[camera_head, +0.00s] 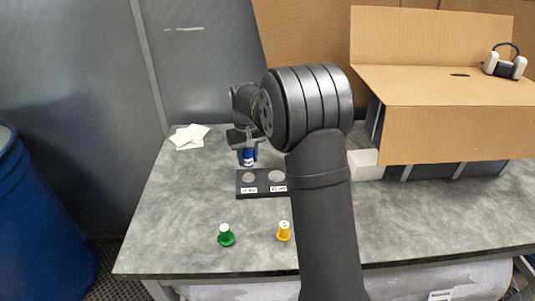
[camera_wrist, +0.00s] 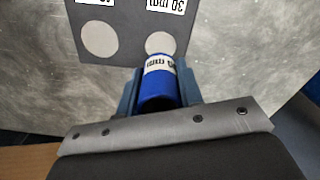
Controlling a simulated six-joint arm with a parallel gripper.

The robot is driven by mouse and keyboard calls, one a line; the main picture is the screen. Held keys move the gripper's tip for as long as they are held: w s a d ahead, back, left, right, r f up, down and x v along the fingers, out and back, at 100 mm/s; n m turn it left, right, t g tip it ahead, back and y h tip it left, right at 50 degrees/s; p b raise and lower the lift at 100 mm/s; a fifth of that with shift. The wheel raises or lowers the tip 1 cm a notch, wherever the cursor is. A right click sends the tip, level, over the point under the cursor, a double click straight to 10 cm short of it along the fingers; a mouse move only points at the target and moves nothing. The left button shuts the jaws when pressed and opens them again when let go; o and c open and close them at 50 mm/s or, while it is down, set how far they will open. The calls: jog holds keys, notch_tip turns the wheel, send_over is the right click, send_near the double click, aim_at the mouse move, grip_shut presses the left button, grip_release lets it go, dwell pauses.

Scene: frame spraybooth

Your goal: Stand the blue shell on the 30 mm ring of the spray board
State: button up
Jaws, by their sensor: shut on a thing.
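The blue shell (camera_head: 248,158) is held between the jaws of my gripper (camera_head: 248,148), near the far edge of the spray board. In the wrist view the blue shell (camera_wrist: 160,88) has a white label with partly readable lettering, and my gripper's fingers (camera_wrist: 158,94) flank it. The dark spray board (camera_head: 262,194) lies on the table with two pale grey discs. The one marked 30 mm (camera_wrist: 160,42) is at the right in the wrist view, just beyond the shell's end; it is the left disc (camera_head: 249,177) in the head view. The shell's height above the table is unclear.
A green flanged piece (camera_head: 226,238) and a yellow one (camera_head: 284,233) stand near the table's front edge. White sheets (camera_head: 190,137) lie at the back left. A white block (camera_head: 364,165) and a large cardboard box (camera_head: 440,125) with headphones (camera_head: 505,65) are at the right.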

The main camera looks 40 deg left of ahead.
aim_at(248, 166)
dwell(0.4)
jog(key=shift+f, duration=1.95)
jog(key=shift+f, duration=0.9)
jog(key=o, duration=1.1)
notch_tip(248, 166, up, 17)
jog(key=shift+r, duration=0.2)
